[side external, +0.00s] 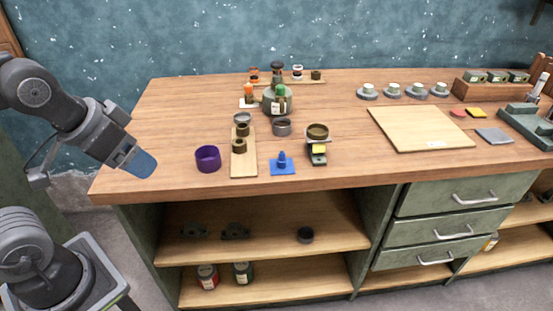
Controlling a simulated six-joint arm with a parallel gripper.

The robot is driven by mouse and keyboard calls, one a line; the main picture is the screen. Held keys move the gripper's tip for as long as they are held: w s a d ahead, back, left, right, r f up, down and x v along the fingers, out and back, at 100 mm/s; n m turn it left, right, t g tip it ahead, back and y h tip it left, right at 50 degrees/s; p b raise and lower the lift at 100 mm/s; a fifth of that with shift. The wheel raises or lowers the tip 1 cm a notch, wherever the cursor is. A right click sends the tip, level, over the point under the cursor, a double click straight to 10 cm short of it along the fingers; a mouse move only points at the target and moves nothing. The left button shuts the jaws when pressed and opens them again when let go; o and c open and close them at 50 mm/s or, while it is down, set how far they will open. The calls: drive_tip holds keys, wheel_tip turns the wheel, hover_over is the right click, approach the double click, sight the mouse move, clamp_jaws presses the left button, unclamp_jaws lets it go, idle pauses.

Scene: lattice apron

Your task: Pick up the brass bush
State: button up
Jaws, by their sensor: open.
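A brass-coloured ring (318,131) sits near the middle of the bench, at the top of a small dark stand with a yellow patch (318,150). Two smaller brown-brass rings, one nearer (239,146) and one farther (242,130), stand on a narrow pale board (243,168) to its left. I cannot tell for sure which of these is the brass bush. My gripper (140,164) is the blue-grey end of my arm, above the bench's left front corner. It is open, well left of all these rings, with nothing seen in it.
A purple ring (208,158) stands nearest my gripper. A blue block with a peg (282,164), a grey ring (282,127) and a dark green fixture (277,101) are mid-bench. A wide pale board (420,130) lies right. The left bench top is clear.

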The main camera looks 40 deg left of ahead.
drive_tip(key=n+g+y, duration=0.2)
drive_tip(key=n, duration=0.4)
hover_over(242, 125)
drive_tip(key=s+d, duration=0.3)
drive_tip(key=s, duration=0.1)
drive_tip(key=f, duration=1.2)
drive_tip(key=shift+w+a+f, duration=0.2)
drive_tip(key=shift+a+f, duration=0.05)
drive_tip(key=shift+f, duration=0.15)
drive_tip(key=shift+w+x, duration=0.1)
drive_tip(key=shift+x, duration=1.35)
drive_tip(key=shift+w+x, duration=0.15)
drive_tip(key=shift+x, duration=1.35)
drive_tip(key=shift+a+r, duration=0.1)
drive_tip(key=c, duration=1.1)
